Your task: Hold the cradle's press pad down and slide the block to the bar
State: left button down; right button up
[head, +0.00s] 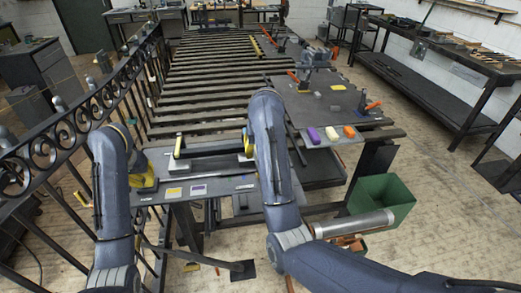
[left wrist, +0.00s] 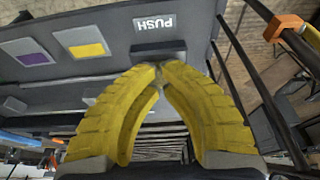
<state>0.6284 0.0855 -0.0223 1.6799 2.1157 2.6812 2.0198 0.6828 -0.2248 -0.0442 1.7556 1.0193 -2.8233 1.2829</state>
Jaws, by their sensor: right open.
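My left gripper (head: 146,184) is at the left end of the grey work panel (head: 225,184) in the head view. Contact cannot be told for certain. My right gripper (head: 248,144) is open, mostly hidden behind its own arm at the panel's right side. A pale block-like piece (head: 245,163) shows near my right gripper.
Yellow (head: 174,192) and purple (head: 198,189) patches lie on the panel's front. Purple (head: 313,135), white (head: 331,133) and orange (head: 349,131) pieces sit on a ledge to the right. A green bin (head: 385,195) is at lower right. A scrolled iron railing (head: 75,130) runs along the left.

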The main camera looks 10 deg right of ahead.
pick_arm(q)
jog(key=shift+w+a+r, duration=0.1)
jog(key=shift+r, duration=3.25)
